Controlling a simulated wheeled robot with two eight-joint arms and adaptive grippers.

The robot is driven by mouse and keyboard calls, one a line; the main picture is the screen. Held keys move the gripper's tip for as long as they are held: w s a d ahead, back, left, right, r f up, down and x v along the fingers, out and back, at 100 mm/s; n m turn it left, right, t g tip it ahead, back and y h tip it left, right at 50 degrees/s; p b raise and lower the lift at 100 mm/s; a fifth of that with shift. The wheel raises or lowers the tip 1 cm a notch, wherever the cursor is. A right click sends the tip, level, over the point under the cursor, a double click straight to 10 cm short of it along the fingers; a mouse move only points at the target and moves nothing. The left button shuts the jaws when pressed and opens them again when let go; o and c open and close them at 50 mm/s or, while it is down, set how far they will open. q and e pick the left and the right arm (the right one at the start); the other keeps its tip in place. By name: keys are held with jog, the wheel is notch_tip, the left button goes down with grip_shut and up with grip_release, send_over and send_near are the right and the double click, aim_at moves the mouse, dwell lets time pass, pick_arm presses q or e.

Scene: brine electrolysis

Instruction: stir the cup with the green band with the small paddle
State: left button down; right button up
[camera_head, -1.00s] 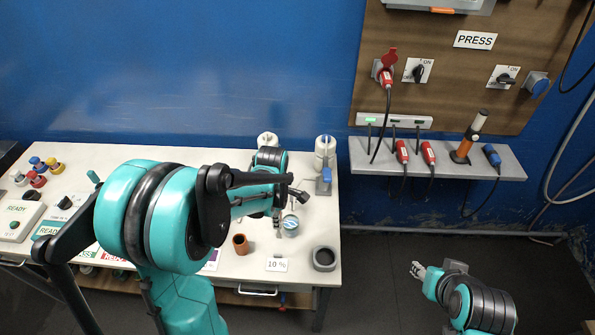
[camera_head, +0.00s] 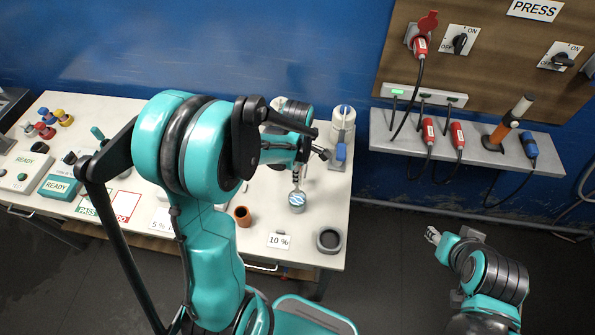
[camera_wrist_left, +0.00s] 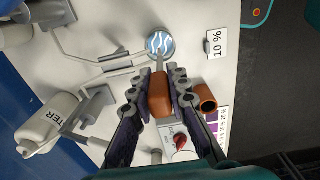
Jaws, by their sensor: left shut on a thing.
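My left gripper (camera_head: 297,172) is above the right part of the table. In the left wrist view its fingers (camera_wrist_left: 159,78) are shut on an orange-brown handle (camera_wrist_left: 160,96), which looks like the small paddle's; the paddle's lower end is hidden. Just beyond the fingertips is a round vessel (camera_wrist_left: 160,43) with a blue-and-white wavy top, also below the gripper in the head view (camera_head: 297,201). No green band shows, so I cannot tell if it is the named cup. My right gripper (camera_head: 432,235) is away from the table, too small to judge.
A brown hollow holder (camera_head: 243,217), a "10 %" card (camera_head: 278,241) and a dark ring-shaped holder (camera_head: 329,240) stand near the front edge. A white bottle (camera_wrist_left: 47,122) is nearby. A grey shelf (camera_head: 385,135) with plugs is at the right.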

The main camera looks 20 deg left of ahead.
aim_at(297, 189)
pick_arm(q)
jog(key=shift+f+b, duration=0.5)
jog(key=shift+f, duration=0.4)
notch_tip(297, 189, down, 7)
jog(key=b, duration=0.6)
jog(key=shift+f+b, duration=0.2)
jog(key=shift+b, duration=0.2)
jog(key=shift+s, duration=0.15)
